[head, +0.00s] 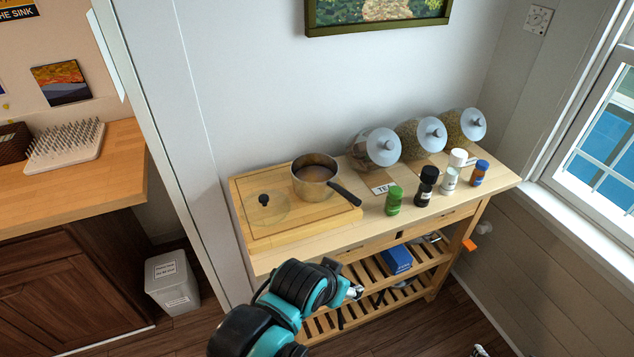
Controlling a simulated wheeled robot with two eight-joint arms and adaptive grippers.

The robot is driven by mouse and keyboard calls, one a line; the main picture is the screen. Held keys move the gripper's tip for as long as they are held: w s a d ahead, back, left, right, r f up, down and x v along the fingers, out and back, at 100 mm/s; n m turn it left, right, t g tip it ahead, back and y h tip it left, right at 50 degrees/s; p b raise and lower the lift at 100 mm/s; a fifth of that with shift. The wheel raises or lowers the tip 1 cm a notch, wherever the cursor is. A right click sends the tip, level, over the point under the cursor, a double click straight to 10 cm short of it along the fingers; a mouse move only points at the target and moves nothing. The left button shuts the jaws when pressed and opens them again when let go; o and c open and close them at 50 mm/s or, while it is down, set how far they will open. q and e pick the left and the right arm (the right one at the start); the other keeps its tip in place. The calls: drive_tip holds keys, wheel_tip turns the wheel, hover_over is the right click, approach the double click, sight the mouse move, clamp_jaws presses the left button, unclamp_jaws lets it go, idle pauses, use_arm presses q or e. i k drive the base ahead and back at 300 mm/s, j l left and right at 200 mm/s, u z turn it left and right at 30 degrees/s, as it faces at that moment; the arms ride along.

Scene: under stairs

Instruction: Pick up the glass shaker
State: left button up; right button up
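Several small shakers stand upright near the front right of the wooden cart top. A clear shaker with a pale lid (449,181) looks most like the glass shaker. Beside it are a black-topped grinder (426,186), a green-capped jar (394,200), a white-capped shaker (458,158) partly hidden behind it, and a blue-capped jar (480,172). My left arm reaches in at the bottom, in front of and below the cart top. Its gripper (355,292) is mostly hidden by the arm, apart from all the shakers; its opening does not show. I cannot see my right gripper.
The cart (300,248) also holds a pot (315,178) on a cutting board (245,222), a glass lid (266,207) and several tilted glass jars (377,148) behind the shakers. A window sill (570,225) is at right. A bin (172,283) stands left.

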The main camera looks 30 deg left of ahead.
sight(478, 172)
drive_tip(key=i+l+u, duration=0.2)
drive_tip(key=l+u, duration=0.2)
drive_tip(key=i+l+u, duration=0.15)
drive_tip(key=l+u, duration=0.25)
drive_tip(key=i+l+u, duration=0.1)
drive_tip(key=l+u, duration=0.75)
